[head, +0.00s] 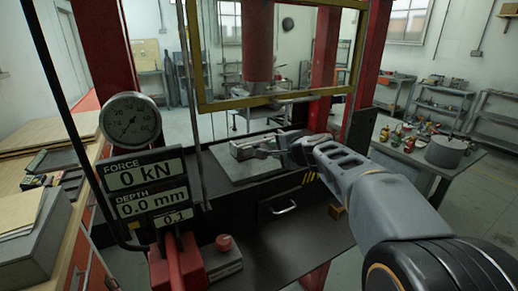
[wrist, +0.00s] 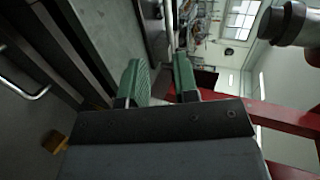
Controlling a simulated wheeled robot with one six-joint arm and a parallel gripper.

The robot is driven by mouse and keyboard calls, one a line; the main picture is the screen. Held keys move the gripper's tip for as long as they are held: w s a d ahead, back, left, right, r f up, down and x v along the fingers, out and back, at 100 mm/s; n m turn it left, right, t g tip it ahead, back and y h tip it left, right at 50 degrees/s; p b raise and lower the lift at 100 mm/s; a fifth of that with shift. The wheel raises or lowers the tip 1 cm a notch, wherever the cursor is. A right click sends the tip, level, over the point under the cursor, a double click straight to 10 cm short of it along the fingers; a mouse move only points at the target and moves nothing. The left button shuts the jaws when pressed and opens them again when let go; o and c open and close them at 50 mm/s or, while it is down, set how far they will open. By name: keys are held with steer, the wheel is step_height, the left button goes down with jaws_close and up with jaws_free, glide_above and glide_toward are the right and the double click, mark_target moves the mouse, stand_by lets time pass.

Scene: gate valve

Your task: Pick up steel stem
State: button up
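My gripper (head: 262,150) reaches in from the right over the press bed in the head view, near a small grey metal block (head: 242,150) on the bed plate. I cannot tell whether they touch. In the wrist view its two green fingers (wrist: 160,82) stand apart, with background showing between them and nothing held. I cannot make out the steel stem for certain in either view. A grey cylindrical part (wrist: 292,24) shows at the upper right of the wrist view; I cannot tell what it belongs to.
The press has red posts, a yellow-framed guard (head: 280,100) and a red ram (head: 258,45) above the bed. A force display (head: 143,180) and gauge (head: 130,118) stand at left. A drawer handle (head: 284,208) is below the bed. A bench with a pot (head: 446,152) stands right.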

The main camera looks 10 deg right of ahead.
steer(key=p, duration=0.1)
glide_toward(259, 142)
steer(key=w+f, duration=0.1)
steer(key=w+a+f, duration=0.1)
steer(key=shift+w+m+t, duration=0.3)
steer(key=shift+w+m, duration=0.1)
steer(key=shift+p+x, duration=1.05)
steer(key=shift+x, duration=2.05)
steer(key=shift+r, duration=0.1)
steer(key=shift+c, duration=0.3)
jaws_close()
